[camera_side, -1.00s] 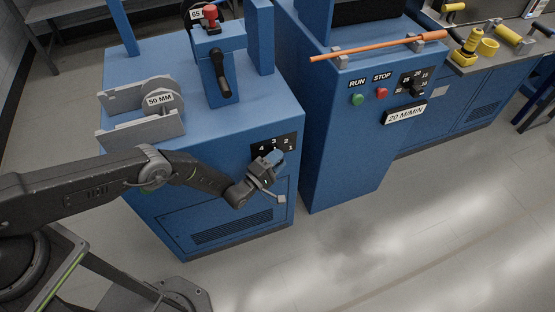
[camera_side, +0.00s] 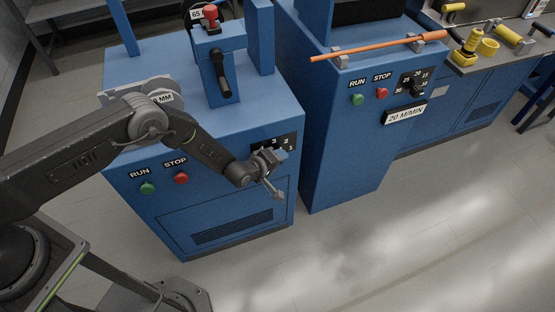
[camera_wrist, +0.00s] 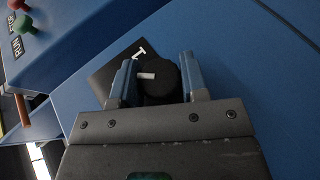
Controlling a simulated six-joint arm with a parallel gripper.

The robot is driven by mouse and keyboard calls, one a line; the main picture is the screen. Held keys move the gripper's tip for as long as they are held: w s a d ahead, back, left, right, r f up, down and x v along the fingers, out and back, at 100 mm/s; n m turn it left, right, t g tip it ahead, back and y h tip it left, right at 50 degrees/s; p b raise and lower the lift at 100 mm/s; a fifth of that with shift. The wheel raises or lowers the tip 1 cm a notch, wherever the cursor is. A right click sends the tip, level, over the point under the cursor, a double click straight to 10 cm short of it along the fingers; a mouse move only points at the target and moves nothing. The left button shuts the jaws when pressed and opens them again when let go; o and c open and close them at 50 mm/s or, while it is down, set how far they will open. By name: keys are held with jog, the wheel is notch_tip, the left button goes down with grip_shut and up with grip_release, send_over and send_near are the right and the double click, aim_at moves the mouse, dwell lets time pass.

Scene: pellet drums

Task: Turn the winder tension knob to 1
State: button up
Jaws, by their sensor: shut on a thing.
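The winder tension knob (camera_wrist: 164,84) is round and black with a white pointer mark. In the wrist view it sits between the two blue fingers of my gripper (camera_wrist: 158,82), which is shut on it. The pointer mark lies toward the left finger; a "1" on the black dial plate (camera_wrist: 112,72) is just above and left of the knob. I cannot tell whether the mark lines up exactly with the 1. In the side view my gripper (camera_side: 270,158) is at the front of the blue winder cabinet (camera_side: 215,185), hiding the knob and part of the dial plate (camera_side: 288,142).
Green RUN (camera_side: 147,188) and red STOP (camera_side: 181,178) buttons are on the winder front, left of my gripper. A second blue cabinet (camera_side: 345,155) stands to the right with its own buttons and speed dial (camera_side: 416,86). The floor in front is clear.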

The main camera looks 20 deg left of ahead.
jog(key=m+g+y, duration=0.1)
jog(key=g+y, duration=0.1)
jog(key=g, duration=0.1)
jog(key=shift+g+y, duration=0.4)
jog(key=shift+y, duration=0.1)
dwell(0.4)
jog(key=o, duration=0.9)
jog(key=shift+r, duration=0.1)
jog(key=v, duration=1.3)
jog(key=shift+s+r, duration=0.2)
jog(key=shift+s, duration=0.05)
